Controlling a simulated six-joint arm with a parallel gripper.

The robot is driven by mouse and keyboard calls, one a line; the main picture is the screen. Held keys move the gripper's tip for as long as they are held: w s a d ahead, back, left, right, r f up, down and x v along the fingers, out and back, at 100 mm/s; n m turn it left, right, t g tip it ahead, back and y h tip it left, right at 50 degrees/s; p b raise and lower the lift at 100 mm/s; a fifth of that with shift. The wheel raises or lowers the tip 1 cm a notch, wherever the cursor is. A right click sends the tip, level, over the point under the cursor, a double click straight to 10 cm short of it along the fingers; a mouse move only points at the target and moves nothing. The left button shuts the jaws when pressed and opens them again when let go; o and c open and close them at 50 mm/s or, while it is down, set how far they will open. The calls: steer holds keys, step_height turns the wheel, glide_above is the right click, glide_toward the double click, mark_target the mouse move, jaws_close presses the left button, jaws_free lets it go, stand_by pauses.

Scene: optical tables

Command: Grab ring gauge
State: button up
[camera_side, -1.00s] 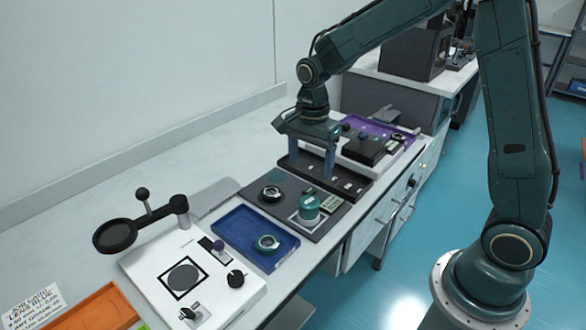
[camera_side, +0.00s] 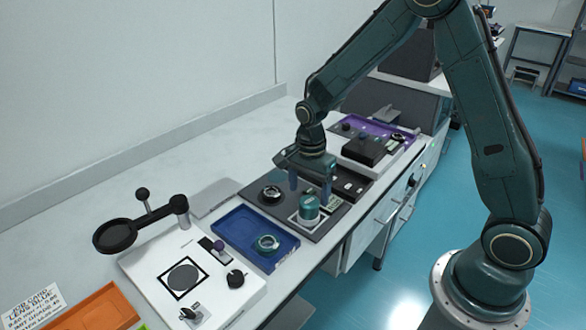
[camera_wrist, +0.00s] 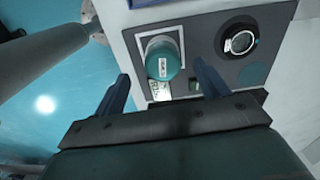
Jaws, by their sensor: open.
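My gripper (camera_side: 310,187) is open and empty, with its fingers pointing down above the dark grey plate (camera_side: 255,186). A teal cylinder (camera_side: 309,207) stands upright on that plate, in a white square frame, just in front of and below the fingers. In the wrist view the cylinder (camera_wrist: 163,63) shows a small white label and lies between the directions of the two fingertips (camera_wrist: 163,85). A black ring-shaped part (camera_side: 270,193) sits left of it on the plate; it also shows in the wrist view (camera_wrist: 240,42). A teal ring (camera_side: 267,243) lies in the blue tray (camera_side: 236,223). Which part is the ring gauge I cannot tell.
A white board (camera_side: 150,262) with knobs and a dark disc is at front left, beside a magnifier (camera_side: 115,236) on a stand. A black block (camera_side: 362,150) and purple tray (camera_side: 350,128) stand behind the gripper.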

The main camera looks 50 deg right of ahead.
mark_target(309, 200)
steer(key=shift+f, duration=0.3)
steer(key=shift+w+d+f, duration=0.1)
steer(key=shift+d+f, duration=0.1)
steer(key=shift+f, duration=1.1)
steer(key=shift+w+d+f, duration=0.1)
steer(key=shift+d+f, duration=0.05)
steer(key=shift+f, duration=1.1)
steer(key=c, duration=1.3)
steer(key=shift+r, duration=0.1)
step_height(309, 200, up, 20)
